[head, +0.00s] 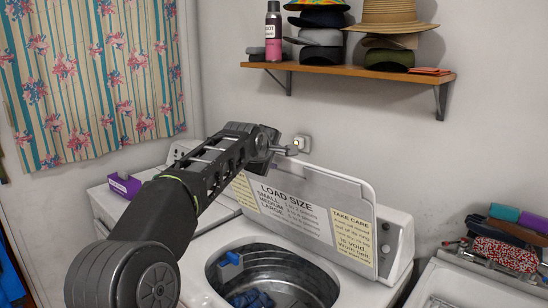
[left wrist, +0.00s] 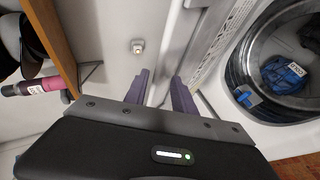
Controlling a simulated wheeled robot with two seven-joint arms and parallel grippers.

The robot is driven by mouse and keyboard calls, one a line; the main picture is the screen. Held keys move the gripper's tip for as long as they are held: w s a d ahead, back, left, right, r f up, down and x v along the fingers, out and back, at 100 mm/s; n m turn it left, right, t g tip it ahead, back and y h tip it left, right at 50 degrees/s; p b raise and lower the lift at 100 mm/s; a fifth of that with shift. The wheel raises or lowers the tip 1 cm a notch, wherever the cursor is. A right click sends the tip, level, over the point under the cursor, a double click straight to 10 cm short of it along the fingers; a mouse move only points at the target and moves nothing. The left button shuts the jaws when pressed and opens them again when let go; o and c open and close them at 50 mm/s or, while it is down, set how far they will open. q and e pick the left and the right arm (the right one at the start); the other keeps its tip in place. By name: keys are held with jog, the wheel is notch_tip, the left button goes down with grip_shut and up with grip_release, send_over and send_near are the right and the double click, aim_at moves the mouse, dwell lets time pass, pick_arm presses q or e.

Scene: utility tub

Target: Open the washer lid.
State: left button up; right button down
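The washer lid (head: 315,205) stands raised and upright at the back of the washer (head: 365,288), its printed "LOAD SIZE" side facing me. The round tub opening is uncovered, with blue items (head: 250,299) inside. The lid's printed face also shows edge-on in the left wrist view (left wrist: 216,42). My left gripper (head: 286,151) is at the lid's top edge near its left end. In the left wrist view its two fingers (left wrist: 161,80) are apart with nothing clearly gripped between them. I cannot tell whether a finger touches the lid. My right gripper is not in view.
A wooden shelf (head: 350,71) with hats and a spray can (head: 273,32) is on the wall above. A wall outlet (head: 302,143) is behind my left gripper. A white machine with a purple box (head: 124,186) stands left. A sink (head: 470,285) with piled items is right.

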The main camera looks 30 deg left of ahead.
pick_arm(q)
jog(key=shift+s+r, duration=0.1)
jog(key=b+v, duration=0.3)
jog(key=v, duration=0.4)
jog(key=shift+s, duration=0.25)
jog(key=shift+d, duration=0.15)
